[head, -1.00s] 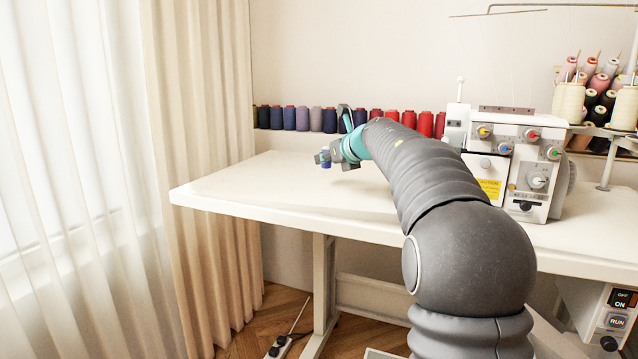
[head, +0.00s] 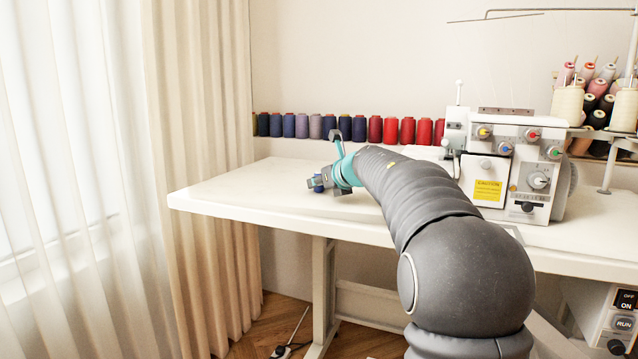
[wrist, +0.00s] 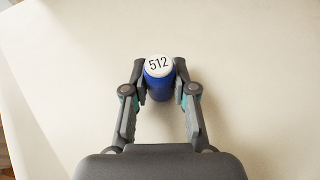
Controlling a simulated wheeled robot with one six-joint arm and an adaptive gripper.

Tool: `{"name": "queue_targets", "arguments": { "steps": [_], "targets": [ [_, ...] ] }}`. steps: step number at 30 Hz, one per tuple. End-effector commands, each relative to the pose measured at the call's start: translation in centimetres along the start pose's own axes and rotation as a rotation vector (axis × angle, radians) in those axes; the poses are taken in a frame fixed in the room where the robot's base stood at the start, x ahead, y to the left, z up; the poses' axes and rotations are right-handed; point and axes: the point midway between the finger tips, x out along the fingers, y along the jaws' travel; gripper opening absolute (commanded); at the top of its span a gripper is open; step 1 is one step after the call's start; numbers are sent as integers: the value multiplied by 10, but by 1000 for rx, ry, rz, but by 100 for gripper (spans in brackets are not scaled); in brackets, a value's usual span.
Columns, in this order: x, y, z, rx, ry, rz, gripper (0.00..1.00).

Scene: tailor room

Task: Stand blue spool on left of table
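The blue spool (wrist: 159,88) has a white top marked 512. In the wrist view it stands between the two fingertips of my gripper (wrist: 160,92), which appear closed against its sides. In the head view the spool (head: 318,184) shows small and blue at my gripper (head: 322,184), low over the left part of the white table (head: 235,195). The spool looks upright. I cannot tell for sure whether its base touches the tabletop.
A white sewing machine (head: 505,160) stands on the right of the table. A row of coloured spools (head: 290,124) lines the wall behind. A curtain (head: 205,150) hangs beyond the table's left edge. The tabletop around my gripper is clear.

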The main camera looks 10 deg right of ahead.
Motion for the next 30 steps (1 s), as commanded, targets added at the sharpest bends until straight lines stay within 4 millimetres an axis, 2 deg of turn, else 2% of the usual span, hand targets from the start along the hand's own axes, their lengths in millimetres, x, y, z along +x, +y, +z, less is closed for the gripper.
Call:
{"name": "queue_targets", "arguments": {
  "steps": [1,2,14,17,30],
  "targets": [
    [0,0,0,0,0,0,44],
    [0,0,0,0,0,0,48],
    [-5,0,3,0,0,-1,48],
    [-19,-1,4,0,-2,-3,48],
    [-100,0,3,1,-1,-1,48]
  ]
}}
